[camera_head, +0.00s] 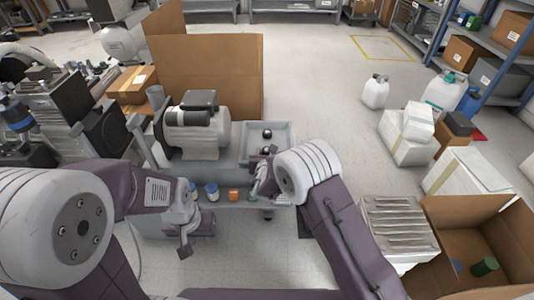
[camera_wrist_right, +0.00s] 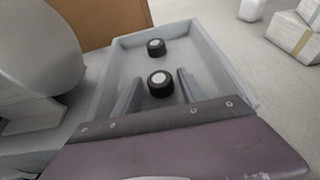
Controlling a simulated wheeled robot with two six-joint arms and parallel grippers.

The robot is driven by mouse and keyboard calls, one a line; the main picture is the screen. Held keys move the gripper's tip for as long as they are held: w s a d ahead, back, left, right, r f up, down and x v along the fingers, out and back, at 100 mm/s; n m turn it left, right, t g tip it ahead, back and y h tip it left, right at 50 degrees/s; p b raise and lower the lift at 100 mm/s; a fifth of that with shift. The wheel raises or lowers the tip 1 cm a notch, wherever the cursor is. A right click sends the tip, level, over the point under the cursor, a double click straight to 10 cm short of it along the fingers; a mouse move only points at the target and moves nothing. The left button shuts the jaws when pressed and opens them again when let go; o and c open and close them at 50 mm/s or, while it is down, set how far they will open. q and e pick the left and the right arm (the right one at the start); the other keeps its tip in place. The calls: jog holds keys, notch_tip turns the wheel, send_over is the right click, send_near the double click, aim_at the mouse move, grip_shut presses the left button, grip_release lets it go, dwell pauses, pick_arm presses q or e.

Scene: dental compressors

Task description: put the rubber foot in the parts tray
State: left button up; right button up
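The grey parts tray (camera_head: 288,134) stands on the bench right of the compressor; its rim also shows in the right wrist view (camera_wrist_right: 228,66). A black rubber foot with a pale centre (camera_wrist_right: 156,47) lies near the tray's far end; it also shows in the head view (camera_head: 267,133). A second rubber foot (camera_wrist_right: 159,84) is nearer, between my right gripper's fingertips, with a small gap at each side. I cannot tell whether it touches the tray floor. My right gripper (camera_wrist_right: 157,86) is open over the tray. My left gripper (camera_head: 185,248) hangs at the bench's front left; its fingers are unclear.
The compressor (camera_head: 197,132) stands left of the tray, with a cardboard panel (camera_head: 225,75) behind. A blue-and-white container (camera_head: 211,191) and an orange block (camera_head: 233,194) sit along the bench's front edge. An open cardboard box (camera_head: 430,225) is at right.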

jog(key=shift+s+r+p, duration=0.2)
jog(key=shift+r+p, duration=0.15)
jog(key=shift+p, duration=0.05)
jog(key=p+v, duration=0.4)
jog(key=v, duration=0.7)
jog(key=shift+s, duration=0.3)
jog(key=shift+r, duration=0.1)
